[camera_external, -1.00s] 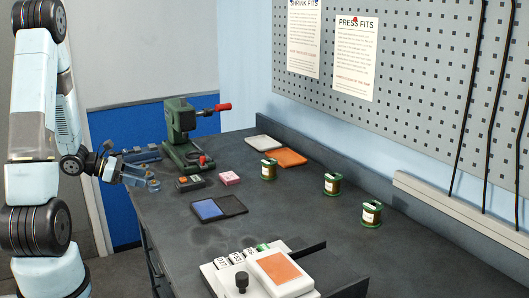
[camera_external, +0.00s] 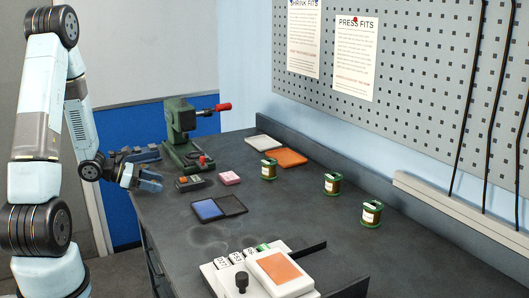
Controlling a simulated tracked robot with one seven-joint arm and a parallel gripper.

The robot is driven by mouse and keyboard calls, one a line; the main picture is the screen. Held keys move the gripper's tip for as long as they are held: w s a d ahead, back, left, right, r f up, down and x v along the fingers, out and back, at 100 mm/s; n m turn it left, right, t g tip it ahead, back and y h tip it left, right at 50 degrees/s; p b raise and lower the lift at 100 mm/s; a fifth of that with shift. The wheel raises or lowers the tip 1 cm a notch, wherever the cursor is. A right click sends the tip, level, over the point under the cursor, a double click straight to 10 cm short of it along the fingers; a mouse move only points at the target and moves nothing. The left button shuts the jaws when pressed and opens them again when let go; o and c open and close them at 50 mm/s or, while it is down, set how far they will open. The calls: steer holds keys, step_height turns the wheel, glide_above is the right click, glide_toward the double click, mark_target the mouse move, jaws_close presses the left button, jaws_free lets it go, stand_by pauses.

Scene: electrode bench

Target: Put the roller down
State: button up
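My gripper (camera_external: 150,180) hangs at the left edge of the dark bench, beside the green press. Its fingers point right and look spread apart, with a gap between them. I see no roller in the fingers, and I cannot pick out a roller on the bench for certain. The bench (camera_external: 290,215) runs from the press toward the front.
A green press (camera_external: 182,135) with a red handle stands at the back left. A small dark box (camera_external: 190,183), a pink block (camera_external: 229,178) and a blue-and-black tray (camera_external: 218,208) lie near my gripper. Several green-capped spools stand right; a white fixture (camera_external: 262,275) is in front.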

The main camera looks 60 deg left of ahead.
steer(key=c, duration=1)
steer(key=shift+r, duration=5.05)
